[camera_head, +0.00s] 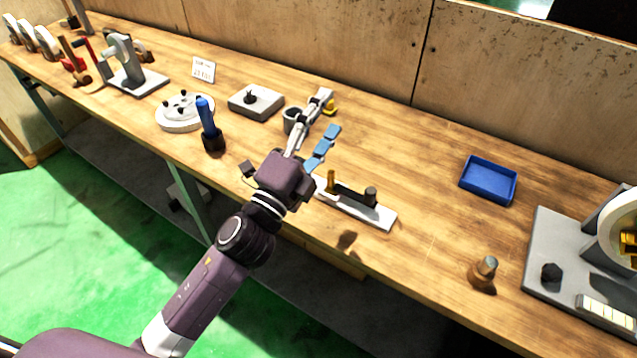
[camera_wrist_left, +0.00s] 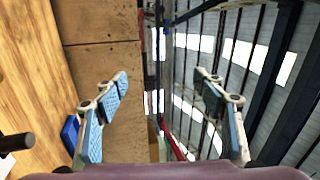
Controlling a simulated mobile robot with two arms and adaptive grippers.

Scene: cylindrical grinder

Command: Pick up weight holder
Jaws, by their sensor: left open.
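My left gripper (camera_head: 329,112) is open and empty above the middle of the bench, its two fingers spread with blue pads. Its open fingers also show in the left wrist view (camera_wrist_left: 161,78), with nothing between them. I cannot tell for sure which thing is the weight holder. A white base plate (camera_head: 378,214) with a brass post and a dark bar lies just right of my left wrist, partly hidden by it. A grey cup-like thing (camera_head: 291,117) and a yellow piece (camera_head: 330,107) lie behind the fingers. My right gripper is not in view.
A blue tray (camera_head: 488,181) lies to the right; it also shows in the left wrist view (camera_wrist_left: 70,133). A small metal-topped cylinder (camera_head: 485,270) stands near the front edge. A blue-handled tool (camera_head: 208,126) stands left of my gripper. Bench space before the blue tray is clear.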

